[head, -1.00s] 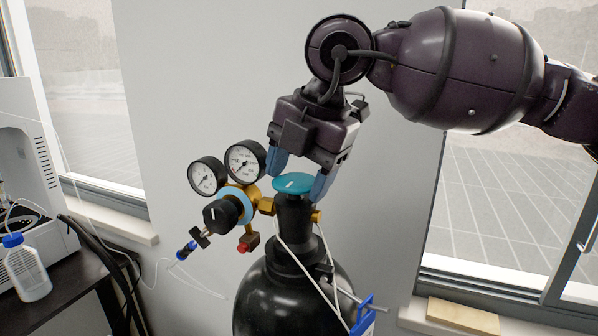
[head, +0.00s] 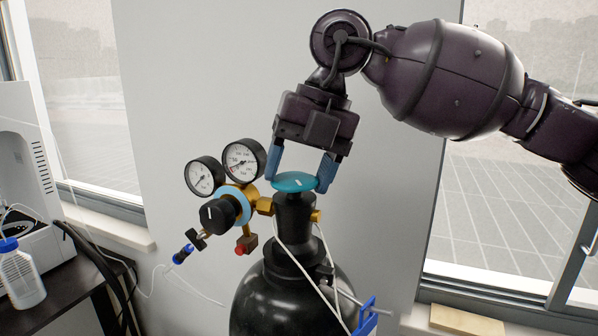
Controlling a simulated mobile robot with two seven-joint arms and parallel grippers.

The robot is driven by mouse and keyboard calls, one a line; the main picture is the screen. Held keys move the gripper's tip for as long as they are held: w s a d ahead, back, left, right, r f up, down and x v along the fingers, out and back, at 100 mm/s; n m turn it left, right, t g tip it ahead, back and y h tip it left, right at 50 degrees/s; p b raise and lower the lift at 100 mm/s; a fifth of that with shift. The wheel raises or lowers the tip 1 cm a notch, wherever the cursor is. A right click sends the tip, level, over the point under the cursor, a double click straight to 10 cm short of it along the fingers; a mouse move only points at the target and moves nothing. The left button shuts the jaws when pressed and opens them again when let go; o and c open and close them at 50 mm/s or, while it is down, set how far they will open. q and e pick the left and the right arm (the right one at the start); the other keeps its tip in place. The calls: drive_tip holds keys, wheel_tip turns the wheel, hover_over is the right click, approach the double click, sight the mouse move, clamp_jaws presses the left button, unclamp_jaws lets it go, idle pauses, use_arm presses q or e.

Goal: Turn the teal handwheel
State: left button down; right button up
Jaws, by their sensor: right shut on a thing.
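The teal handwheel (head: 294,182) sits on top of the black gas cylinder (head: 290,290), with a short white mark on its upper face. My right gripper (head: 297,182) comes down on it from above. Its two blue fingers stand at the wheel's left and right edges, shut on it. The far side of the wheel's rim is partly hidden by the fingers. My left gripper does not show.
A brass regulator (head: 264,205) with two round gauges (head: 242,160) and a black knob (head: 217,214) projects left of the valve, close to the gripper. A white bottle (head: 20,275) with a blue cap stands at the far left. A white line runs down the cylinder.

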drive_tip(key=n, duration=0.2)
drive_tip(key=n+g, duration=0.1)
drive_tip(key=n, duration=0.2)
drive_tip(key=shift+w+a+r+n+g+h+p, duration=0.1)
drive_tip(key=shift+w+n+g+h+p, duration=0.05)
drive_tip(key=shift+n+g+h+p, duration=0.15)
drive_tip(key=shift+n+g+h, duration=0.4)
drive_tip(key=shift+n+h, duration=0.1)
drive_tip(key=shift+n, duration=1.7)
drive_tip(key=o, duration=0.6)
drive_tip(key=v, duration=1)
drive_tip(key=shift+w+r, duration=0.15)
drive_tip(key=shift+r, duration=0.2)
